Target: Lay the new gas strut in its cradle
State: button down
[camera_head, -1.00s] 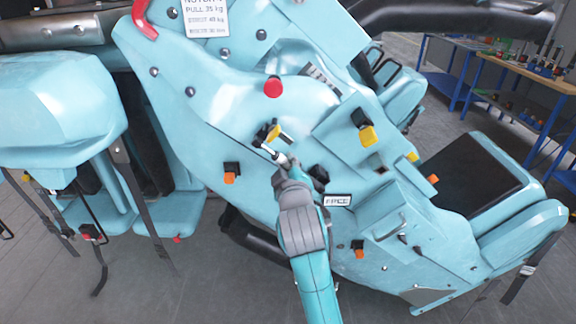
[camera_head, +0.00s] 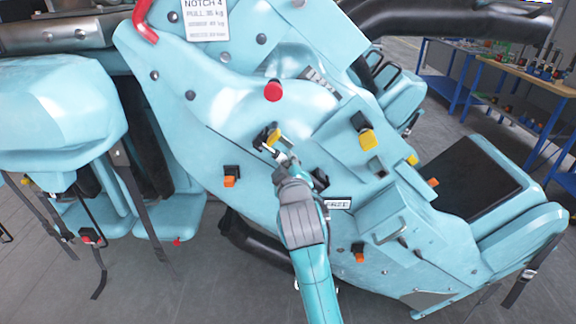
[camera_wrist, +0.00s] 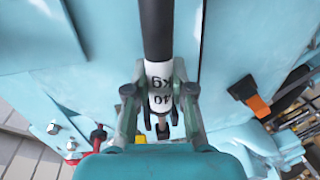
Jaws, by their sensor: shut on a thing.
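My gripper (camera_wrist: 160,98) is shut on the gas strut (camera_wrist: 158,30), a black cylinder with a white band reading "40 kg" upside down in the wrist view. The fingers close around this band, and the black body runs up out of the picture. In the head view my gripper (camera_head: 287,162) is over the middle of the pale blue sloping panel, just below a black bracket with a yellow latch (camera_head: 273,136). The strut is small and largely hidden there. I cannot tell which fitting is the cradle, nor whether the strut touches anything.
A red knob (camera_head: 273,91) stands above my gripper. A black clamp with a yellow tab (camera_head: 366,137) is to the right, and one with an orange tab (camera_head: 230,179) to the left. A "NOTCH 4" sign (camera_head: 206,18) is at the top. Workbenches (camera_head: 535,75) stand far right.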

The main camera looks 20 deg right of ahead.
jog(key=shift+w+d, duration=0.2)
jog(key=shift+w, duration=0.5)
jog(key=c, duration=0.9)
grip_release()
jog(key=v, duration=1.2)
jog(key=shift+f, duration=0.15)
